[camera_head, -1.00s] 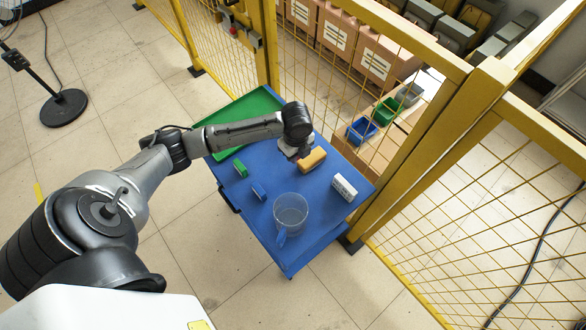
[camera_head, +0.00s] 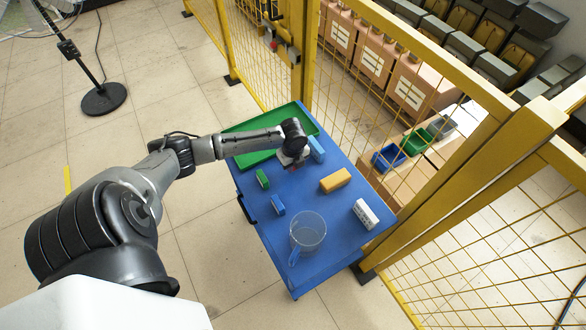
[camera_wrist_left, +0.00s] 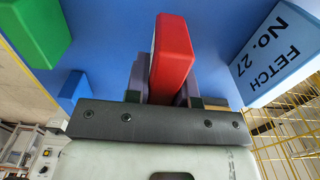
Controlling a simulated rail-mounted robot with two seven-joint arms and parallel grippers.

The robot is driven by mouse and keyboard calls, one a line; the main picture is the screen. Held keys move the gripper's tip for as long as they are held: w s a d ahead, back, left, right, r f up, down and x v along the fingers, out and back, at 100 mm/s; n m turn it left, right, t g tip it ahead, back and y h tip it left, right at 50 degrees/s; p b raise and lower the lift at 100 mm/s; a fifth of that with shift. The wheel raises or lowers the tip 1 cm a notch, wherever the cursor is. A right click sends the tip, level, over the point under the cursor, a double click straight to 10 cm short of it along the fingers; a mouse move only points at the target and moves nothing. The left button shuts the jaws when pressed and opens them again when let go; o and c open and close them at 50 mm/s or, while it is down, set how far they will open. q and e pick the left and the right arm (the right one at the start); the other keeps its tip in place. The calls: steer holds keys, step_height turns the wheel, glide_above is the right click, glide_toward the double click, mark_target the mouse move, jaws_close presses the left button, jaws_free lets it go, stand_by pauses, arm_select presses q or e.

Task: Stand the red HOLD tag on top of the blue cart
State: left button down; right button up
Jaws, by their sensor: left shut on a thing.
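The red tag (camera_wrist_left: 172,55) stands out between the two fingers of my left gripper (camera_wrist_left: 165,85) in the left wrist view. The gripper is shut on it, and the face in view shows no readable lettering. In the head view my left gripper (camera_head: 291,161) is over the far part of the blue cart top (camera_head: 330,215). It hides nearly all of the tag there. I cannot tell whether the tag touches the cart. My right gripper is not in view.
On the cart are a light-blue FETCH block (camera_head: 316,149), a yellow block (camera_head: 335,180), a white block (camera_head: 365,214), a clear jug (camera_head: 308,232), a green block (camera_head: 262,178), a small blue block (camera_head: 278,204) and a green tray (camera_head: 250,160). Yellow mesh fencing (camera_head: 350,115) stands behind.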

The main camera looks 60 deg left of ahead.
arm_select(q)
step_height(320, 180, down, 3)
steer(key=shift+r, duration=0.1)
stand_by(0.3)
steer(key=c, duration=1)
jaws_free()
step_height(320, 180, up, 10)
steer(key=shift+r+p, duration=0.25)
steer(key=shift+p, duration=0.55)
steer(key=shift+r, duration=0.8)
